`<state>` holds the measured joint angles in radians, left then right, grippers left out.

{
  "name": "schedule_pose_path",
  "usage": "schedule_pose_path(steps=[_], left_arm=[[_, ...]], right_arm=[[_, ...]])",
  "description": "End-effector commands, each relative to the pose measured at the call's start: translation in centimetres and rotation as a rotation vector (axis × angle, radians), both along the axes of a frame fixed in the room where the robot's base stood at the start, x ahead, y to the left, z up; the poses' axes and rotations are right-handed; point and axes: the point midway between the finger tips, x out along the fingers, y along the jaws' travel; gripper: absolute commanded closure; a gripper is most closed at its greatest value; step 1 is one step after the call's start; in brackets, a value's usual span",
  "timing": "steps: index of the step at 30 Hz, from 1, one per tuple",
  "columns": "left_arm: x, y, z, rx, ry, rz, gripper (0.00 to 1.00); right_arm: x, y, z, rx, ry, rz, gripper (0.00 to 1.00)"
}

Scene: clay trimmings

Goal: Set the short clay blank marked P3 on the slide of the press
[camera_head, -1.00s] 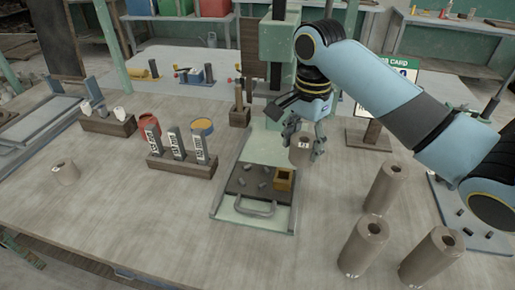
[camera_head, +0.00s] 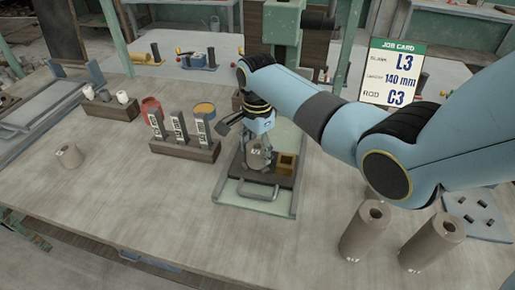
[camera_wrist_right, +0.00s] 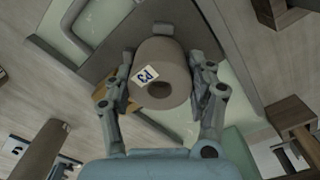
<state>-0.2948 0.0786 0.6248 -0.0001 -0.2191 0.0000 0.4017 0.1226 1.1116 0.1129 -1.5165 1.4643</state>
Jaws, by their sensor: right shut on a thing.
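My right gripper (camera_head: 258,146) is shut on a short, grey-brown clay blank (camera_head: 257,160). In the right wrist view the blank (camera_wrist_right: 160,70) sits between both fingers, with its label P3 and its end hole facing the camera. The blank is over the dark slide (camera_head: 272,181) of the press, left of a small ochre square box (camera_head: 286,164). I cannot tell whether the blank touches the slide. The slide lies in a pale green frame with a grey handle (camera_head: 254,190). The press's green column (camera_head: 281,22) stands behind. My left gripper is not in view.
A wooden block (camera_head: 184,149) with labelled grey pieces is left of the slide. Tall blanks (camera_head: 365,232) stand at right. A job card (camera_head: 391,73) reads L3, 140 mm, C3.

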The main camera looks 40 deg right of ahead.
Motion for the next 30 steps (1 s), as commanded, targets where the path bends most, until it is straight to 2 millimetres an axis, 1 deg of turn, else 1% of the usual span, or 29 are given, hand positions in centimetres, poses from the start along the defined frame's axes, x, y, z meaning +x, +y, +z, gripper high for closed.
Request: schedule_pose_path(steps=[1,4,10,11,15,16,25,28,30], left_arm=[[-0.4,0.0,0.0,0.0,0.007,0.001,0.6],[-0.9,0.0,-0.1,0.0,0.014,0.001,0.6],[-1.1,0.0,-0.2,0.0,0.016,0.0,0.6],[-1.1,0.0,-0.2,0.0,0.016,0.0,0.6],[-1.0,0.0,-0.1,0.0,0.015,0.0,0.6],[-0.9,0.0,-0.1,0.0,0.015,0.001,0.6],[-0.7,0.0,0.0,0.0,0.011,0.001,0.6],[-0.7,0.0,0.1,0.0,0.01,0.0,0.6],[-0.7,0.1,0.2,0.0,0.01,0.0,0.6]], right_arm=[[0.1,0.0,-0.1,0.0,-0.001,0.0,0.93],[0.1,0.0,0.0,0.0,-0.002,0.0,0.93],[0.0,0.0,-0.3,0.0,-0.001,0.0,0.93],[0.0,0.0,-0.4,0.0,-0.001,0.0,0.42],[0.0,0.0,-0.3,0.0,-0.001,0.0,0.23],[0.0,0.0,-0.3,0.0,-0.001,0.0,0.2],[0.0,0.0,-0.1,0.0,-0.001,0.0,0.2],[0.1,0.0,0.9,-0.001,-0.004,0.0,0.2],[0.1,0.0,2.1,-0.001,-0.005,0.0,0.2]])
